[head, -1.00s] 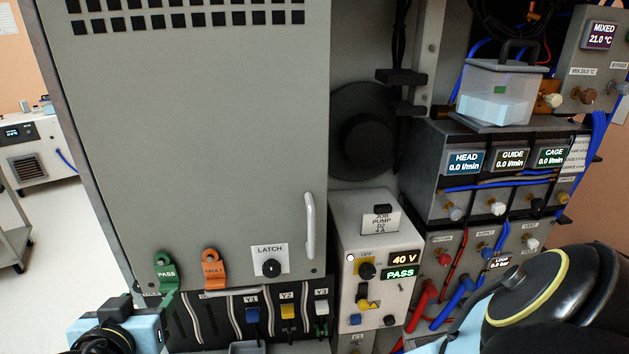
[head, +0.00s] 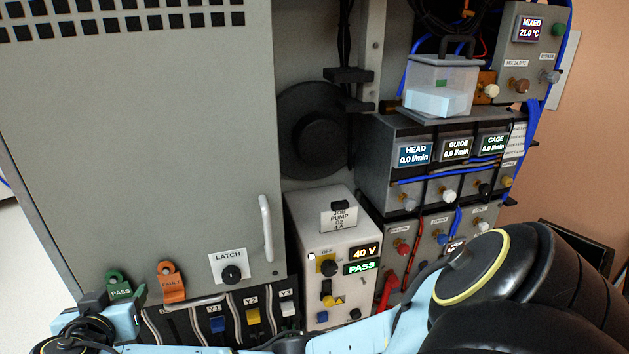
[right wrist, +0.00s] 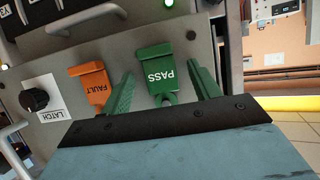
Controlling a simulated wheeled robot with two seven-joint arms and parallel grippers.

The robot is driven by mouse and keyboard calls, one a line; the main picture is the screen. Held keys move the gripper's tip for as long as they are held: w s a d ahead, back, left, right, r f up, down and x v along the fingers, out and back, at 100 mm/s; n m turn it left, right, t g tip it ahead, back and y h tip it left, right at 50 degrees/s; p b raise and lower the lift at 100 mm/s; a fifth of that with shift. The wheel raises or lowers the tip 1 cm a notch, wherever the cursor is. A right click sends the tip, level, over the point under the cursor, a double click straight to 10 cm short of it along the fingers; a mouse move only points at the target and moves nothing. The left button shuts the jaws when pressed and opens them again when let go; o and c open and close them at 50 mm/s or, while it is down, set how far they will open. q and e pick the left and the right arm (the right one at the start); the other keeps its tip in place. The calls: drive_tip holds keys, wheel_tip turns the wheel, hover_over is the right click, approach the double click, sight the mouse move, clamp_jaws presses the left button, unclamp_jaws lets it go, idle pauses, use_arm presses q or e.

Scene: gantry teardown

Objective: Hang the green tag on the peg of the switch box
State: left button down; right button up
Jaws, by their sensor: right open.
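The green tag (head: 119,285), marked PASS, hangs at the lower left of the grey cabinet front; the right wrist view shows it upside down (right wrist: 160,72). My right gripper (head: 116,299) is at the tag. In the right wrist view its two green fingers (right wrist: 163,84) stand open, one on each side of the tag, with gaps visible. The light switch box (head: 335,251), with a black knob and 40 V and PASS displays, stands right of the cabinet. I cannot make out for certain which part of it is the peg. My left gripper is not in view.
An orange FAULT tag (head: 171,284) hangs close beside the green one. The LATCH knob (head: 232,273) and a cabinet handle (head: 266,228) lie between it and the switch box. Switches with cables (head: 252,314) sit below. Hoses and flow displays are at right.

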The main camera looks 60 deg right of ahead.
drive_tip(key=c, duration=1.2)
drive_tip(key=shift+s+a, duration=0.1)
drive_tip(key=shift+a, duration=0.05)
drive_tip(key=shift+s+a, duration=0.95)
drive_tip(key=shift+s, duration=0.2)
drive_tip(key=shift+s+a, duration=0.9)
drive_tip(key=shift+s, duration=0.25)
